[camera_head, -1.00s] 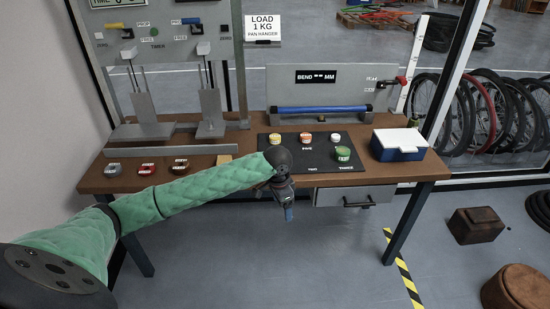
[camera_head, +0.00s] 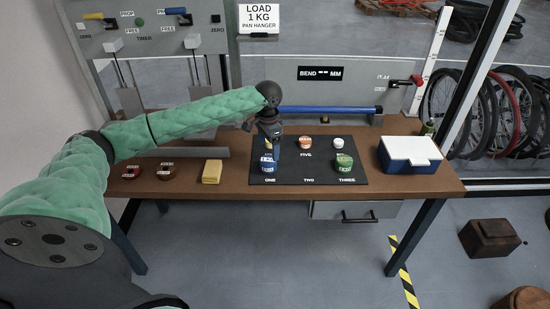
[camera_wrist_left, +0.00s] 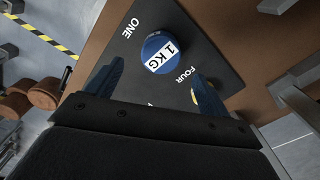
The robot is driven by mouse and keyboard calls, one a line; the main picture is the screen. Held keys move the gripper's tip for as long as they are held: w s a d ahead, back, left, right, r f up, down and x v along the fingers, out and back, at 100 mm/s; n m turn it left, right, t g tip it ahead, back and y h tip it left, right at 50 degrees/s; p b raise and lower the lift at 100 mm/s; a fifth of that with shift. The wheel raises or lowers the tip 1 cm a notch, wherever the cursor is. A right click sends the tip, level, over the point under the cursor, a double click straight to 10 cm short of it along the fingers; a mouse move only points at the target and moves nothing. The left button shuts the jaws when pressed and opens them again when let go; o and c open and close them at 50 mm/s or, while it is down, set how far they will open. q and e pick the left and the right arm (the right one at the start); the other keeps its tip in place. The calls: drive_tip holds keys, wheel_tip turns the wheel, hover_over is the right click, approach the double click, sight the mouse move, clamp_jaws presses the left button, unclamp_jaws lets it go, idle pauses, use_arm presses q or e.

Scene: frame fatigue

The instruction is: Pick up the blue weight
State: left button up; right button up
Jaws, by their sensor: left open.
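The blue weight (camera_head: 267,163) stands on the black mat (camera_head: 310,176) by the word ONE. In the left wrist view the blue weight (camera_wrist_left: 158,47) shows its round top and a white 1 KG label. My left gripper (camera_head: 277,145) is over the left part of the mat, close above and behind the blue weight in the head view. In the left wrist view its two blue fingers (camera_wrist_left: 156,82) are apart with nothing between them, and the weight lies beyond the tips. A yellow weight (camera_wrist_left: 195,97) is partly hidden by one finger. My right gripper is out of view.
An orange weight (camera_head: 305,142), a white-topped weight (camera_head: 338,143) and a green weight (camera_head: 344,162) stand on the mat. A blue box with a white lid (camera_head: 410,151) is at right. A yellow block (camera_head: 212,172) lies at left. The blue bar (camera_head: 325,109) runs behind.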

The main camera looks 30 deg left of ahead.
sight(269, 159)
use_arm(q)
drive_tip(key=shift+s+f, duration=0.15)
drive_tip(key=shift+f, duration=0.8)
drive_tip(key=shift+f+p, duration=0.35)
drive_tip(key=shift+a+f+p, duration=0.1)
drive_tip(key=shift+f+p, duration=0.55)
drive_tip(key=shift+f, duration=1.8)
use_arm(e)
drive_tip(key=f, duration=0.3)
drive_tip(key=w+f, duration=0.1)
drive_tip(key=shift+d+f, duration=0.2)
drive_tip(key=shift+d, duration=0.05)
use_arm(q)
drive_tip(key=shift+c, duration=0.4)
drive_tip(key=c, duration=1.4)
drive_tip(key=shift+r, duration=0.1)
clamp_jaws()
drive_tip(key=shift+w+r, duration=0.15)
drive_tip(key=shift+w, duration=0.05)
